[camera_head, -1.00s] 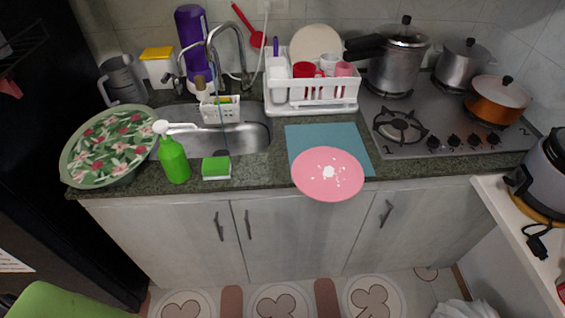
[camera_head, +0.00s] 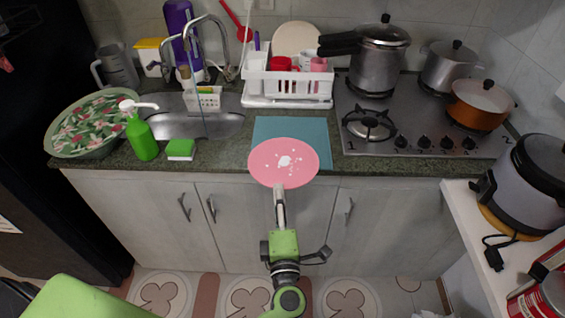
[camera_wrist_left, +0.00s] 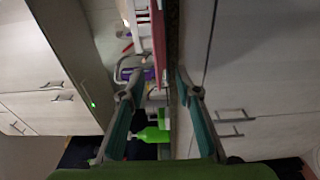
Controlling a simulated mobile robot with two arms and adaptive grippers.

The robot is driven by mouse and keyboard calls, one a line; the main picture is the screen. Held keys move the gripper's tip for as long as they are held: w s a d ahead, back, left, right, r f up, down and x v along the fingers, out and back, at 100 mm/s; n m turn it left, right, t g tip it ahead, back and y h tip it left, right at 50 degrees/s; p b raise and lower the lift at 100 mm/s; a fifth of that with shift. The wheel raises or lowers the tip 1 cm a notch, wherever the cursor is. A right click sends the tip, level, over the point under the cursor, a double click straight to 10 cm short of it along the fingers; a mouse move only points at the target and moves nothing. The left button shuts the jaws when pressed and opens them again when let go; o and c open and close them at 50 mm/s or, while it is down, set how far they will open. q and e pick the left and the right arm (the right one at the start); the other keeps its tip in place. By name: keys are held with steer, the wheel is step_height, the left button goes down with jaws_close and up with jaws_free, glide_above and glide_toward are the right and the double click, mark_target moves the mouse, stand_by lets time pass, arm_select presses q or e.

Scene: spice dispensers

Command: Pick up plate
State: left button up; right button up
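The pink plate (camera_head: 284,163) with white specks lies flat on the teal mat (camera_head: 311,127) and juts past the counter's front edge. My left gripper (camera_head: 280,189) comes up from below, in front of the counter, with its tips close to the plate's front rim. In the left wrist view the plate (camera_wrist_left: 158,42) shows edge-on as a thin pink strip. The fingers of my left gripper (camera_wrist_left: 157,88) stand wide apart there, on either side of the strip's line. I cannot tell whether the rim is between the tips. My right gripper is not in view.
A white dish rack (camera_head: 288,90) stands behind the mat. A green soap bottle (camera_head: 141,137) and a sponge (camera_head: 181,149) are to the left. The stove (camera_head: 420,125) with pots is to the right. Cabinet doors (camera_head: 243,215) are below the counter.

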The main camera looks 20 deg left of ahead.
mark_target(278, 180)
arm_select(q)
steer(key=x, duration=0.3)
steer(key=shift+w, duration=0.3)
steer(key=b+x, duration=0.1)
steer(key=x, duration=0.4)
steer(key=shift+f, duration=0.2)
steer(key=shift+s, duration=0.15)
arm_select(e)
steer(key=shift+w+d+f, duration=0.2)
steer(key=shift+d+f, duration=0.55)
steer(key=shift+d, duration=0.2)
arm_select(q)
jaws_close()
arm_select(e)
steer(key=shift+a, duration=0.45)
